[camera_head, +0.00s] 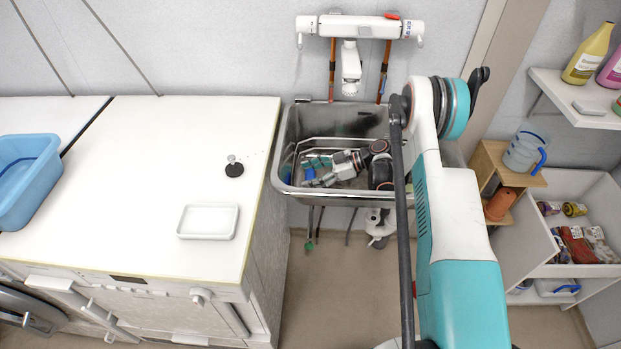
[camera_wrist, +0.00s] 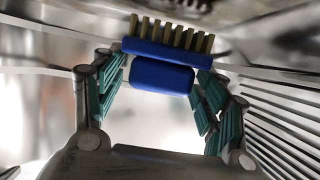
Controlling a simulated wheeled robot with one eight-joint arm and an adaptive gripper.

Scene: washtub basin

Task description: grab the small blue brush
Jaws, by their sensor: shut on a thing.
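The small blue brush (camera_wrist: 158,75) shows in the wrist view, with a blue body and a row of yellowish bristles facing up in the picture. My gripper (camera_wrist: 162,70) has its teal-padded fingers on both sides of the brush and is shut on it. In the head view my gripper (camera_head: 312,168) is inside the metal washtub basin (camera_head: 281,150), at its left part.
A wall tap (camera_head: 350,66) hangs above the basin's back. A white counter (camera_head: 120,180) adjoins the basin's left, with a white tray (camera_head: 208,221) and a blue tub (camera_head: 28,178). A shelf with bottles (camera_head: 588,55) and a wooden stand with a jug (camera_head: 522,150) stand right.

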